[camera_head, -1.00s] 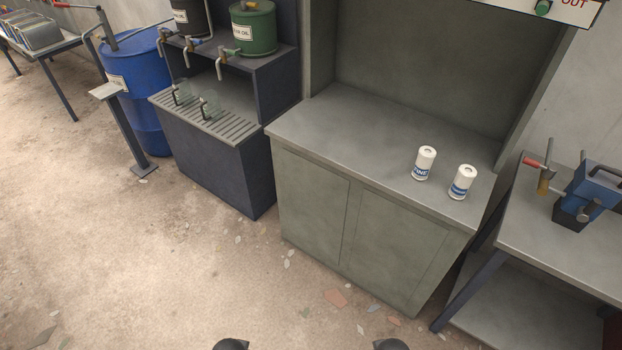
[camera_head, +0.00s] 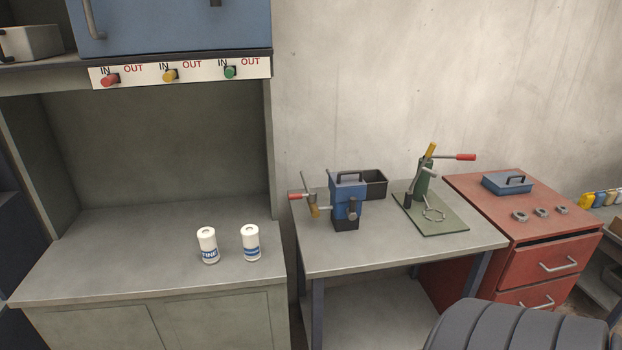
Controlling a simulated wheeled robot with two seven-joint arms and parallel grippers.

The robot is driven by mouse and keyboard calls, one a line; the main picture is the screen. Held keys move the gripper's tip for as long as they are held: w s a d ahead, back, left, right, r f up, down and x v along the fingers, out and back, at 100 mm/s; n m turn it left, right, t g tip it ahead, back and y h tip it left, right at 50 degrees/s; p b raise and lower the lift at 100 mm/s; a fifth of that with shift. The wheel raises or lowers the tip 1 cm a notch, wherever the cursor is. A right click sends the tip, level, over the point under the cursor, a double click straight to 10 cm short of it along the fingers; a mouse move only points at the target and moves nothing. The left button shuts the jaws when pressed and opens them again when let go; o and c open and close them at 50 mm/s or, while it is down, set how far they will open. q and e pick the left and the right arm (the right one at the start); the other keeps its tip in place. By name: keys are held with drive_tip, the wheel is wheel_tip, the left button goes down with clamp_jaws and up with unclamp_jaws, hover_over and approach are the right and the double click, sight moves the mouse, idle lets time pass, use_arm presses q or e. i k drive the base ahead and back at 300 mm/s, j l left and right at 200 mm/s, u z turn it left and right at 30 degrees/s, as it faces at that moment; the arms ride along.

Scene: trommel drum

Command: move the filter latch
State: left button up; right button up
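No part is plainly marked as the filter latch. Two white canisters with blue bands stand upright on the grey cabinet's top; the left canister (camera_head: 207,245) reads "FINE", and the right canister (camera_head: 251,243) stands close beside it. Above them a white strip (camera_head: 148,73) marked IN and OUT carries a red knob (camera_head: 110,80), a yellow knob (camera_head: 170,75) and a green knob (camera_head: 230,72). The red knob sits under IN; the yellow and green knobs sit between their IN and OUT marks. Neither of my grippers is in view.
A grey bench (camera_head: 310,262) to the right holds a blue device (camera_head: 347,196) with a red-tipped handle, a black bin (camera_head: 375,183) and a green lever press (camera_head: 422,180). A red drawer cabinet (camera_head: 545,262) stands further right. Most of the grey cabinet top (camera_head: 120,260) is clear.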

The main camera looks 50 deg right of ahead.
sight(351, 211)
drive_tip(key=l+z, duration=0.1)
drive_tip(key=z, duration=1.6)
drive_tip(key=i+l, duration=0.1)
drive_tip(key=l, duration=0.15)
drive_tip(key=i+l, duration=0.1)
drive_tip(key=l, duration=0.15)
